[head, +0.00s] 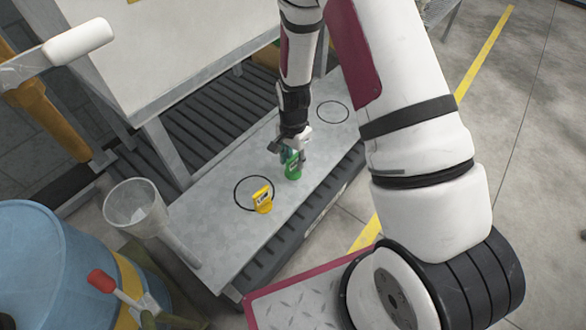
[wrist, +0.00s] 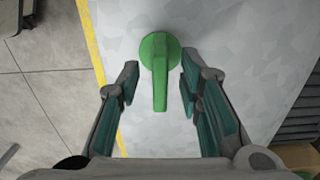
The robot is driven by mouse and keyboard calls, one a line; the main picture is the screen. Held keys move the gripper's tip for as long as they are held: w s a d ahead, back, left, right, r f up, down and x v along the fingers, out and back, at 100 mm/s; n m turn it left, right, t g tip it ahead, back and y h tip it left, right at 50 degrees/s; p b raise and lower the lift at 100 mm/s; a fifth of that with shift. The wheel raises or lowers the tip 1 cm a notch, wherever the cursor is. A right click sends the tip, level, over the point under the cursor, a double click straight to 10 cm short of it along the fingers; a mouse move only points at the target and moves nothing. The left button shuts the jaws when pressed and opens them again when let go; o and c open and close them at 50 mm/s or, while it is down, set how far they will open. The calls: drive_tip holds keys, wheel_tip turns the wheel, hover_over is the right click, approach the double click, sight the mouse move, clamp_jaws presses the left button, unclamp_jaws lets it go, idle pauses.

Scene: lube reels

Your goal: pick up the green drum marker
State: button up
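The green drum marker (head: 293,167) stands on a grey metal bench top (head: 215,188), with a round green base and an upright tab. In the wrist view the green drum marker (wrist: 160,75) lies between the two fingers, with a gap on each side. My gripper (head: 290,158) is right at the marker in the head view and partly hides it. In the wrist view my gripper (wrist: 157,85) is open, with its teal finger pads apart on either side of the green tab.
A yellow marker (head: 263,201) stands by a black circle outline on the bench, nearer the front. Another circle (head: 333,112) lies at the far end, empty. A grey funnel (head: 135,207) and a blue drum (head: 50,265) stand at left. A white tank sits behind the bench.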

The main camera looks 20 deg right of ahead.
drive_tip(key=shift+f, duration=0.1)
clamp_jaws()
idle(0.3)
